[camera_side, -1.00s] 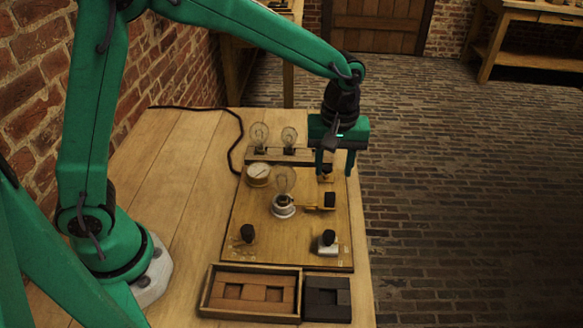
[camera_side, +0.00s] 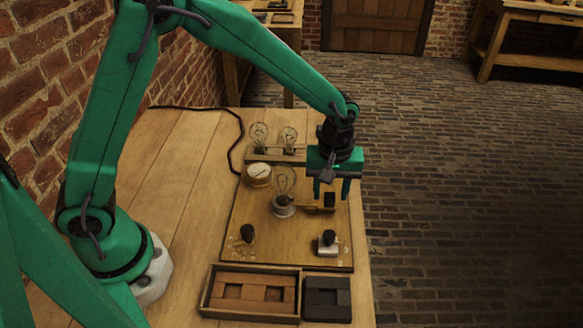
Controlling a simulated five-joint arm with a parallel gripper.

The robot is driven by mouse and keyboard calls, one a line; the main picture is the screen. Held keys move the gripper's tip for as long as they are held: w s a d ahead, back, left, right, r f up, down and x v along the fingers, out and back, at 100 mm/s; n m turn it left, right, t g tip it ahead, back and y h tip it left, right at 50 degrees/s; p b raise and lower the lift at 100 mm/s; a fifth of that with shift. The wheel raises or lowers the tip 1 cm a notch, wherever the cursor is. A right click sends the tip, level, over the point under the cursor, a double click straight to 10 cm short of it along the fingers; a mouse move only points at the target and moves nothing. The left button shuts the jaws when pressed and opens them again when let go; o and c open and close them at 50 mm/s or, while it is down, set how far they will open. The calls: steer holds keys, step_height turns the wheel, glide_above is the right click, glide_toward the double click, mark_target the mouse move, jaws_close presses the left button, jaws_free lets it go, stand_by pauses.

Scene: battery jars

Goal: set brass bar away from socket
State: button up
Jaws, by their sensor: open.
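The brass bar (camera_side: 316,210) with its black handle (camera_side: 330,200) lies on the wooden board, just right of the lamp socket (camera_side: 283,208). My gripper (camera_side: 328,199) is open and low over the bar, one finger on each side of the black handle in this view. It hides much of the bar, and I cannot tell whether the bar's left end touches the socket.
Two bulbs stand on a rack (camera_side: 262,154) behind a round brass gauge (camera_side: 259,174). A wooden tray (camera_side: 207,294) and dark blocks (camera_side: 327,298) lie nearer. The board's front middle is clear.

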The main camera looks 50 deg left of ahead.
steer(key=shift+f, duration=0.2)
jaws_close()
steer(key=shift+w+d, duration=0.95)
jaws_free()
steer(key=shift+r, duration=0.1)
step_height(320, 180, up, 8)
stand_by(0.5)
